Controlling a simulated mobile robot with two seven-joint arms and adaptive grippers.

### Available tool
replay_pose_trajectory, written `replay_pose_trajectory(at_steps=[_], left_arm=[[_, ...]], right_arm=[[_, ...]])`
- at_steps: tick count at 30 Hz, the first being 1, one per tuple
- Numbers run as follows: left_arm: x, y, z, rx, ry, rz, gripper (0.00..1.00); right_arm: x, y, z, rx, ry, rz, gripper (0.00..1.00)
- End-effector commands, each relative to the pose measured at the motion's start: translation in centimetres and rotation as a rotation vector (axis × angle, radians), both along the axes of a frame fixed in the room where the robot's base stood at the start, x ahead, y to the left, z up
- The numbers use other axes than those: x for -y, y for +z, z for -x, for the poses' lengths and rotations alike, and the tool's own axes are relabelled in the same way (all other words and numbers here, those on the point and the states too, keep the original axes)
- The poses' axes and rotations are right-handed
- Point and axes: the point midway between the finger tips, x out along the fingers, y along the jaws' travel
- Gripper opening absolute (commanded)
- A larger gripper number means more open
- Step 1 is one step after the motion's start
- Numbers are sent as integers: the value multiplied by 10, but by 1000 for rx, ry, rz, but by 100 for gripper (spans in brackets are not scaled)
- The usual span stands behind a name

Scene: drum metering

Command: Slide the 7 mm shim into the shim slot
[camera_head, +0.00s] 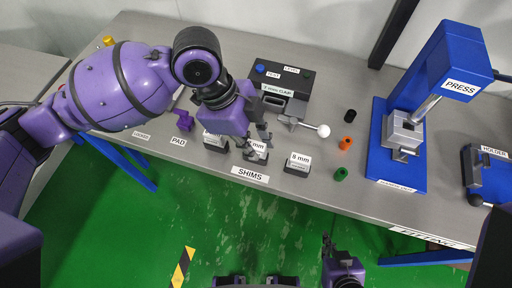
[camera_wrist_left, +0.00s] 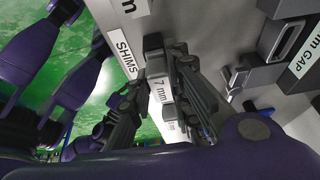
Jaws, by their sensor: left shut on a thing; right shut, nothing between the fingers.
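My left gripper (camera_head: 256,143) reaches down from the left over the row of labelled shims. It is shut on the 7 mm shim, whose white label (camera_wrist_left: 160,92) shows between the fingers in the left wrist view. In the head view the fingers cover most of this shim, and whether it still touches its stand cannot be told. The shim slot (camera_head: 275,101) is in the dark fixture behind, under a "mm GAP" label; part of it shows in the left wrist view (camera_wrist_left: 268,75). My right gripper (camera_head: 328,245) is shut and empty, low in front of the bench.
The 8 mm shim block (camera_head: 298,164) stands right of the gripper, another block (camera_head: 215,143) to its left. A white-knobbed lever (camera_head: 322,130) sticks out right of the slot. Black, orange and green cylinders (camera_head: 345,143) and the blue press (camera_head: 400,140) stand further right.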

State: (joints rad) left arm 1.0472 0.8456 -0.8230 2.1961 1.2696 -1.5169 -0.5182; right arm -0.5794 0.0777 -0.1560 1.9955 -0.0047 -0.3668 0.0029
Motion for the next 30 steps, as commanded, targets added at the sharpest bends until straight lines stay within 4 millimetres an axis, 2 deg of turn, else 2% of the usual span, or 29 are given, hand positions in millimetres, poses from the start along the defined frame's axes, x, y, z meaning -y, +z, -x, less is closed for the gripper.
replay_pose_trajectory(at_steps=[15,30], left_arm=[[0,10,1,-2,-1,-1,0],[0,20,1,-1,-1,0,0]], right_arm=[[-2,17,-21,41,5,-1,0],[0,27,-22,50,2,0,0]])
